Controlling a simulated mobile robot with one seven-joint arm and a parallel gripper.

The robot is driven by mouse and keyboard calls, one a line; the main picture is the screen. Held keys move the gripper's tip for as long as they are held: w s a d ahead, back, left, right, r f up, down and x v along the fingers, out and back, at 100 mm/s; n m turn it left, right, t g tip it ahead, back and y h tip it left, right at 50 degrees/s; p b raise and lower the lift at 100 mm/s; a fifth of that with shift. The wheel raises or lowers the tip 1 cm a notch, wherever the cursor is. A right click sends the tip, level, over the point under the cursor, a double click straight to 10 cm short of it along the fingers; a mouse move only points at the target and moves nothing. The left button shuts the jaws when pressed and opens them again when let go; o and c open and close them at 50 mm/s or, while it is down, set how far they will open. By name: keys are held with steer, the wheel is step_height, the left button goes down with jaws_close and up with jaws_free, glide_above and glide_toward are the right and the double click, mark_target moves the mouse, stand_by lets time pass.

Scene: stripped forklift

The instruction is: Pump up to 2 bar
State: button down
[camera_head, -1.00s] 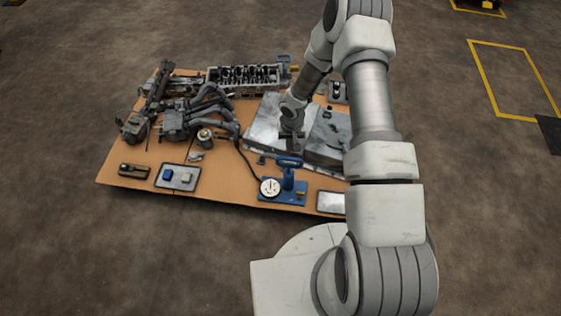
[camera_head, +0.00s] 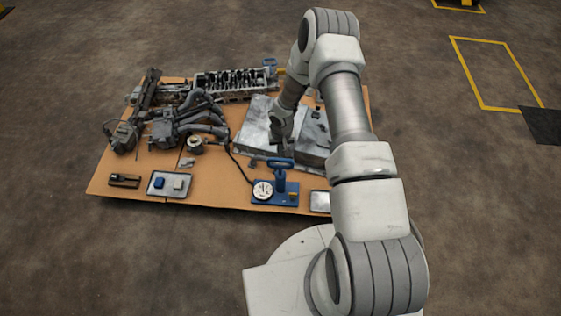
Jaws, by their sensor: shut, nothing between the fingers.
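The blue hand pump (camera_head: 280,180) stands near the front edge of the board, with a blue handle (camera_head: 281,163) on top of its upright column. A round white gauge (camera_head: 263,190) sits at the left of its base. The needle's reading is too small to tell. A dark hose (camera_head: 237,166) runs from the pump up and left to a small cylindrical part (camera_head: 196,144). My gripper (camera_head: 283,149) is shut and empty. It points down just behind and above the pump handle, over the grey metal plate, and its fingertips are small in view.
Grey metal blocks (camera_head: 262,118) lie behind the pump. An engine head (camera_head: 235,82) and manifold pipes (camera_head: 205,118) fill the back left. A tray (camera_head: 156,190) with a blue and a pale block, a dark tool (camera_head: 124,180) and another tray (camera_head: 320,201) lie along the front.

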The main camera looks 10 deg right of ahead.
mark_target(281, 161)
steer(key=shift+w+f+b, duration=0.2)
steer(key=shift+f+b, duration=0.75)
steer(key=shift+f, duration=1.2)
step_height(281, 161, down, 4)
steer(key=b, duration=0.4)
steer(key=shift+f, duration=0.25)
steer(key=shift+r, duration=0.25)
steer(key=shift+s+r+p, duration=0.15)
steer(key=shift+s+p, duration=0.05)
steer(key=shift+p, duration=0.15)
steer(key=s, duration=0.2)
steer(key=shift+s+a+r+p, duration=0.15)
steer(key=shift+s+r+p, duration=0.15)
steer(key=shift+r, duration=0.05)
steer(key=shift+r, duration=0.1)
